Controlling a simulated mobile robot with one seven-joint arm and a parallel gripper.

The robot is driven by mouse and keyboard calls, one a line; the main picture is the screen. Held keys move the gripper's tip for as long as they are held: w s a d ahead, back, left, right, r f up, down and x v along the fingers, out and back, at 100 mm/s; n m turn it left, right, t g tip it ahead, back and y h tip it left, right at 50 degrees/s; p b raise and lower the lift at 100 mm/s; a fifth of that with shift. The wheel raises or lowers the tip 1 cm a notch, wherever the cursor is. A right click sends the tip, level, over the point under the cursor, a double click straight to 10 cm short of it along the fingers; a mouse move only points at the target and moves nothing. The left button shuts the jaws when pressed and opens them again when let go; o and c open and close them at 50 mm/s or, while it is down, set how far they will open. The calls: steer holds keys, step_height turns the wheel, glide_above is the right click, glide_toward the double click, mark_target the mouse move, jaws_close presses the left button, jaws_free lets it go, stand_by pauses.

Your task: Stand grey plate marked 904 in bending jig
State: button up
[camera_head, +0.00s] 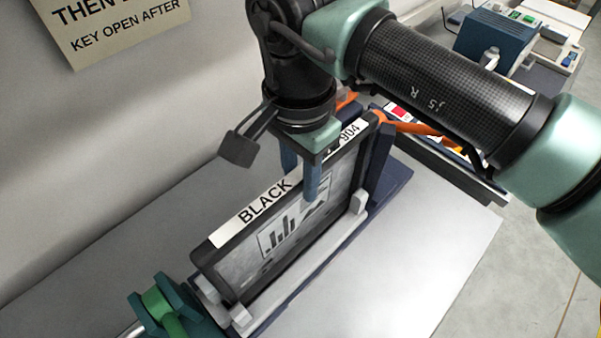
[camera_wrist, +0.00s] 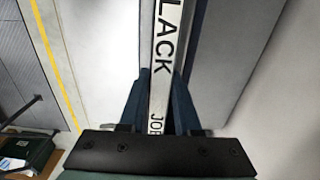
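The grey plate (camera_head: 297,225) has a dark border, a printed picture and a white top strip reading BLACK and 904. It stands upright, slightly tilted in the picture, over a dark blue base with a pale rail (camera_head: 300,276), which looks like the bending jig. Its lower edge is partly hidden by the rail, so I cannot tell how fully it is seated. My gripper (camera_head: 300,172) points down over the plate's top edge, one blue finger on each side, closed against it. In the wrist view the lettered strip (camera_wrist: 166,45) runs between the fingers (camera_wrist: 163,100).
A green clamp-like part (camera_head: 165,308) stands at the near left end of the base. A wall with a paper sign (camera_head: 115,25) is behind. The pale table (camera_head: 420,260) is clear at right. A blue device (camera_head: 495,40) stands at the far right.

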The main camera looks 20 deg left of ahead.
steer(key=o, duration=0.4)
steer(key=shift+o, duration=0.2)
step_height(320, 180, up, 13)
steer(key=b, duration=0.1)
steer(key=shift+b, duration=0.4)
steer(key=shift+s, duration=0.1)
step_height(320, 180, up, 5)
steer(key=p, duration=0.4)
steer(key=shift+a+f, duration=0.1)
steer(key=shift+a, duration=0.05)
